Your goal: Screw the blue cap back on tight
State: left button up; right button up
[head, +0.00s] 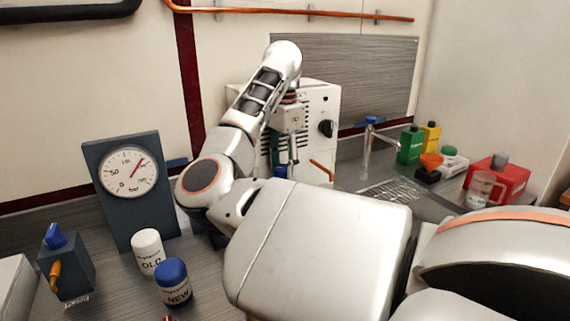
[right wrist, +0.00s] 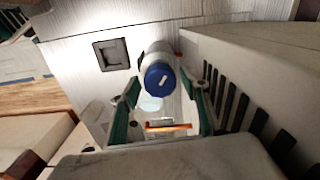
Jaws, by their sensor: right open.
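The blue cap (right wrist: 158,78), with a pale mark on top, sits at the end of a whitish cylinder (right wrist: 157,53) in the right wrist view. Whether it is tight cannot be told. In the head view a small blue part (head: 281,171) shows low in front of the white machine (head: 322,110), mostly hidden by my arm. My right gripper (head: 292,160) points down there. In the right wrist view its green-sided fingers (right wrist: 160,92) are apart, one on each side of the cap's line, with nothing held between them. My left gripper is not in view.
An orange bar (right wrist: 168,127) crosses between the fingers in the wrist view. The slotted machine side stands close at right. Left on the counter are a gauge (head: 128,170), a white-lidded OLD jar (head: 147,246) and a blue-lidded NEW jar (head: 173,283). Bottles stand by the sink at right.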

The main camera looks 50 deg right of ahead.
jog(key=n+p, duration=0.1)
jog(key=n, duration=0.5)
jog(key=shift+r+p, duration=0.2)
jog(key=shift+p, duration=0.15)
jog(key=n+p, duration=0.1)
jog(key=n, duration=0.3)
jog(key=shift+w+a+n, duration=0.1)
jog(key=shift+n, duration=0.2)
jog(key=shift+f+n+p, duration=0.15)
jog(key=shift+n+p, duration=0.3)
jog(key=shift+n, duration=0.55)
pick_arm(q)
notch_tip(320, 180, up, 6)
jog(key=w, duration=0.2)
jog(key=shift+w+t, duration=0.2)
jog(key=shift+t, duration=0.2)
